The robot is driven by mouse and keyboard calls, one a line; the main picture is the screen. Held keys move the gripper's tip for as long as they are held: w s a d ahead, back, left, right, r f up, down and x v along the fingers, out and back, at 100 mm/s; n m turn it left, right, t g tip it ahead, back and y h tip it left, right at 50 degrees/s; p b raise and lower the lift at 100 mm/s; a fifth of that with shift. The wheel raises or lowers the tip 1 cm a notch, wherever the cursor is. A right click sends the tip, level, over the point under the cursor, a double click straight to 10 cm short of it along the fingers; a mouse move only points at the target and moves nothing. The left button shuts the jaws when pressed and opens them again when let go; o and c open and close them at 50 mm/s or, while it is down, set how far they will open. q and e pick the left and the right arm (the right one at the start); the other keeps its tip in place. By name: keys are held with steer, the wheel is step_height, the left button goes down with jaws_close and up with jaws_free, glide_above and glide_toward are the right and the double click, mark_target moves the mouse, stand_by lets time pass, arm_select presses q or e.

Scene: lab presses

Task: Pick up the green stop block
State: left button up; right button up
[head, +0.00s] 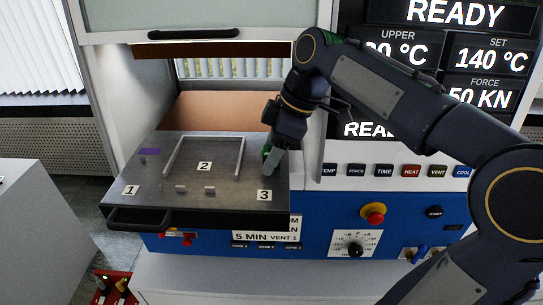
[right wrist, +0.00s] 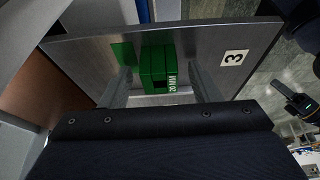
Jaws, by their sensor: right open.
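The green stop block (right wrist: 153,62), marked "20 MM", sits on the metal tray near the "3" label. In the head view only a sliver of green (head: 266,152) shows, mostly hidden by my right gripper (head: 270,162). In the right wrist view the open fingers of my right gripper (right wrist: 161,78) stand on either side of the block, with gaps visible. It is not gripped. My left gripper is not in view.
The pulled-out tray (head: 150,205) has a front handle (head: 140,218), labels 1, 2 and 3, a purple patch (head: 149,151), a raised metal frame (head: 240,155) and small metal stops. A flat green patch (right wrist: 123,52) lies beside the block. The blue control panel (head: 325,215) stands right.

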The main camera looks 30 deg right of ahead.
steer(key=c, duration=1.1)
